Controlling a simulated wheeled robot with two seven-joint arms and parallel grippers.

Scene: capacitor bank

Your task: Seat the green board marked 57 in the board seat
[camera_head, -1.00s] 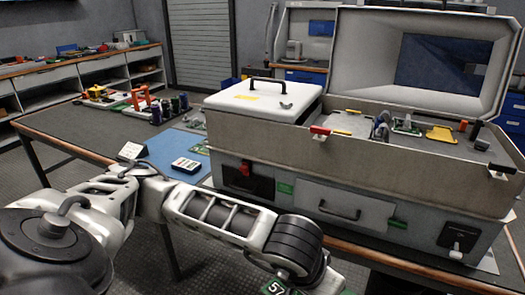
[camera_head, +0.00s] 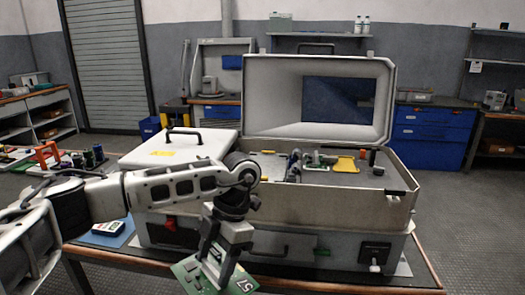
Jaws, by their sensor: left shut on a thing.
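The green board marked 57 (camera_head: 192,275) hangs tilted at the bottom of the head view, with its number at its right edge. My left gripper (camera_head: 216,262) points down and is shut on this board. It holds the board in front of the open grey case (camera_head: 290,209), near the table's front edge. Inside the case are a yellow part (camera_head: 345,164), a small green board (camera_head: 321,159) and grey fittings (camera_head: 293,165). I cannot tell which part of the case is the board seat. My right gripper is not in view.
The case's raised lid (camera_head: 260,100) stands open at the back. A white box with a black handle (camera_head: 165,155) is left of the case opening. A blue mat with a meter (camera_head: 108,228) lies at the left. The case's front wall stands between board and interior.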

